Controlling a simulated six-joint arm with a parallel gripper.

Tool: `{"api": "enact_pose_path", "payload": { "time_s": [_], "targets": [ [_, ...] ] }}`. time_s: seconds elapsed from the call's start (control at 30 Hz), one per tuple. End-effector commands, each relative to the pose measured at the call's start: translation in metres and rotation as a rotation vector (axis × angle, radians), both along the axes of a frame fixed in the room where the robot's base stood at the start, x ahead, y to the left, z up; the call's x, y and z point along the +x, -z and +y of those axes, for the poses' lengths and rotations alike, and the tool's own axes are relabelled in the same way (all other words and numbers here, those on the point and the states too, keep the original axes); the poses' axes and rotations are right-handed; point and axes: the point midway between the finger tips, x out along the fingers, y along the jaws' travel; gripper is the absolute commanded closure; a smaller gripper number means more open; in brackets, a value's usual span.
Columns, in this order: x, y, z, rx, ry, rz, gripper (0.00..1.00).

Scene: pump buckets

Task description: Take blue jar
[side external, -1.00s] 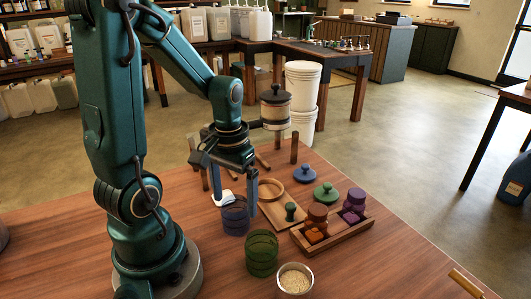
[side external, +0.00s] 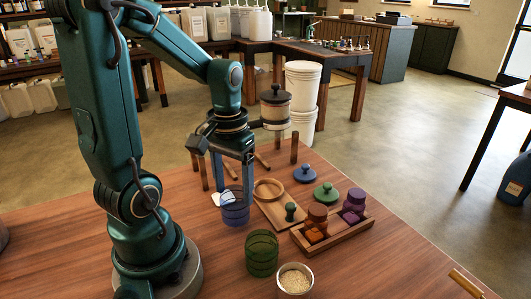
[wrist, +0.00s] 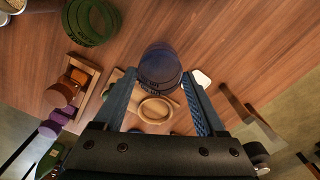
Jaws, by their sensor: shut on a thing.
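The blue jar (side external: 235,209) is a ribbed, see-through cup. In the side view it is upright between the two blue fingers of my gripper (side external: 234,187), seemingly a little above the table. In the wrist view the jar (wrist: 160,62) sits between the fingertips of my gripper (wrist: 160,78), one finger on each side. My gripper is shut on the jar. A blue lid with a knob (side external: 305,174) lies apart on the table to the right.
A wooden board with a ring (side external: 269,190) is right of the jar. A green jar (side external: 262,254) and a cup of grain (side external: 295,279) stand in front.

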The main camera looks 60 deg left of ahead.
Motion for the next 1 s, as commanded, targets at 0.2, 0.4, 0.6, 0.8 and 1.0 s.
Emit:
{"api": "enact_pose_path", "payload": {
  "time_s": [0.2, 0.4, 0.6, 0.8, 1.0],
  "targets": [
    [0.000, -0.013, 0.000, 0.002, 0.000, -0.003, 0.76],
    [0.001, -0.024, 0.000, 0.002, 0.000, -0.003, 0.76],
    [0.000, -0.033, 0.000, 0.001, 0.000, -0.002, 0.76],
    [0.000, -0.034, 0.000, 0.000, 0.000, -0.001, 0.76],
    [-0.001, -0.035, -0.001, 0.001, -0.001, -0.002, 0.76]
  ]
}}
